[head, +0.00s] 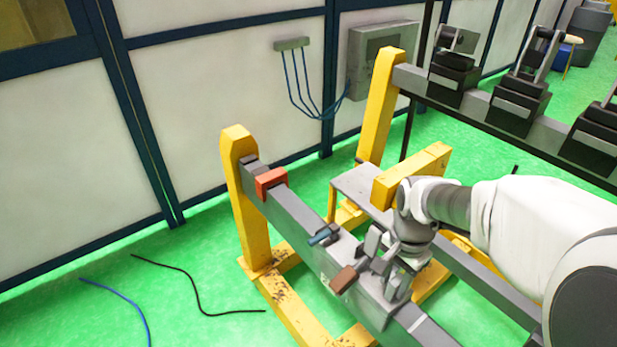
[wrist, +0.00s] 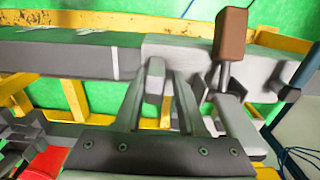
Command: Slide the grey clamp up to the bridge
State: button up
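A grey clamp block sits around the grey beam (head: 295,224), with a brown handle (head: 343,280) standing out from it. In the wrist view the clamp (wrist: 185,50) is a pale sleeve on the beam (wrist: 60,58), and its brown handle (wrist: 230,35) stands upright to the right. My gripper (head: 372,262) is beside the clamp. In the wrist view my gripper's fingers (wrist: 163,88) point at the clamp with a gap between them; contact with the clamp is unclear. An orange-red block (head: 271,182) straddles the beam near its far end; it may be the bridge.
A dark blue-grey handle (head: 323,235) lies on the beam between the orange-red block and the clamp. A yellow post (head: 247,200) carries the beam's far end. A grey plate (head: 352,185) and a yellow bar (head: 412,174) stand behind. Cables (head: 195,290) lie on the green floor.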

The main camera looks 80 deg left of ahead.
jog(key=p, duration=0.3)
send_near(354, 260)
jog(key=shift+f, duration=2.7)
